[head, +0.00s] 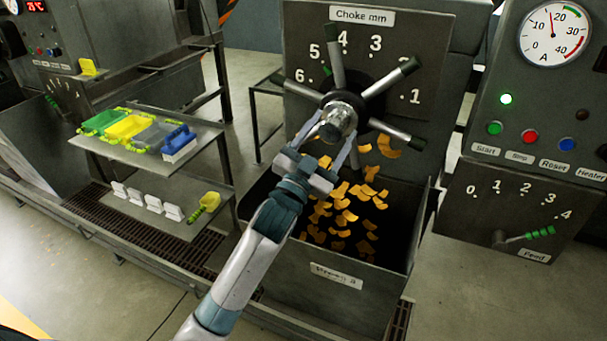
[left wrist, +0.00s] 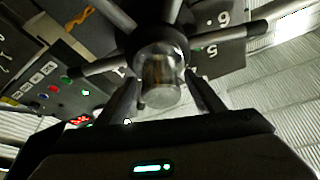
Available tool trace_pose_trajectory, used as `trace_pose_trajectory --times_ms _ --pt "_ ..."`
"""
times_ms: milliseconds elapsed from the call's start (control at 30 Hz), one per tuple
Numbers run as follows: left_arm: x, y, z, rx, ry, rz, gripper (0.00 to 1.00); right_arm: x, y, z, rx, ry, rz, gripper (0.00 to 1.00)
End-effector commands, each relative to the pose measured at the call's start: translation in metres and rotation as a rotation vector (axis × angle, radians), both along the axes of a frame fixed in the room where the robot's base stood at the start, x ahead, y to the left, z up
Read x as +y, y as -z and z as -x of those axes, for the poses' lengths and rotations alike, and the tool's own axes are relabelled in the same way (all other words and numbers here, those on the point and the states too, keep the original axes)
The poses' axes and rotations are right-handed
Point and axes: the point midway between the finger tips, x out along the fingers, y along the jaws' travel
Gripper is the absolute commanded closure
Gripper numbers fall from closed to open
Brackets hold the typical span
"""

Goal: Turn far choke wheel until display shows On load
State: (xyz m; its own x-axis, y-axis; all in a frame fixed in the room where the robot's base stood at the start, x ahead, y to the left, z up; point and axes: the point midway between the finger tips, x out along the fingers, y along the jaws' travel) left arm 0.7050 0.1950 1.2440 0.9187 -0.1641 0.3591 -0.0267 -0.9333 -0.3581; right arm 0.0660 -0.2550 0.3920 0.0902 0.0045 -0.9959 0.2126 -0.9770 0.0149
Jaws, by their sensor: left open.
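The choke wheel (head: 372,86) has dark-tipped metal spokes around a shiny hub (head: 342,118), in front of a plate marked "Choke mm" (head: 362,17). One spoke points up near the 4; another covers the 2. My left gripper (head: 334,132) is open, its fingers on either side of the hub's front end. In the left wrist view, the hub (left wrist: 162,78) sits between the two fingers (left wrist: 163,100); contact cannot be told. A dial marked A (head: 554,32) has its needle a little below 20. No "On load" text is readable. My right gripper is out of view.
Below the wheel, a dark bin (head: 335,268) holds orange flakes, some falling. At right, a panel has a lit green lamp (head: 506,99), buttons and a feed lever (head: 526,236). At left, a shelf (head: 105,149) holds coloured trays; a lower shelf (head: 150,215) holds a scoop (head: 205,205).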

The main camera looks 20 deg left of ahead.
Motion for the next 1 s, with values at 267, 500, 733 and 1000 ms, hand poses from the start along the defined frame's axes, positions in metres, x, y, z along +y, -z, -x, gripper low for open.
trace_pose_trajectory --times_ms 267,500,733,1000 --pt "0.007 0.021 0.041 0.0 0.001 -0.001 0.38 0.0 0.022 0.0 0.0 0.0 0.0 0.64" --pt "0.016 0.039 0.086 0.001 -0.001 -0.002 0.38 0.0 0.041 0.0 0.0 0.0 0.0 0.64" --pt "0.022 0.052 0.125 0.0 0.0 -0.002 0.38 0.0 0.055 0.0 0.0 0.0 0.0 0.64" --pt "0.026 0.058 0.147 0.0 -0.001 -0.002 0.38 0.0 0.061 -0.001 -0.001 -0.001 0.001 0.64"
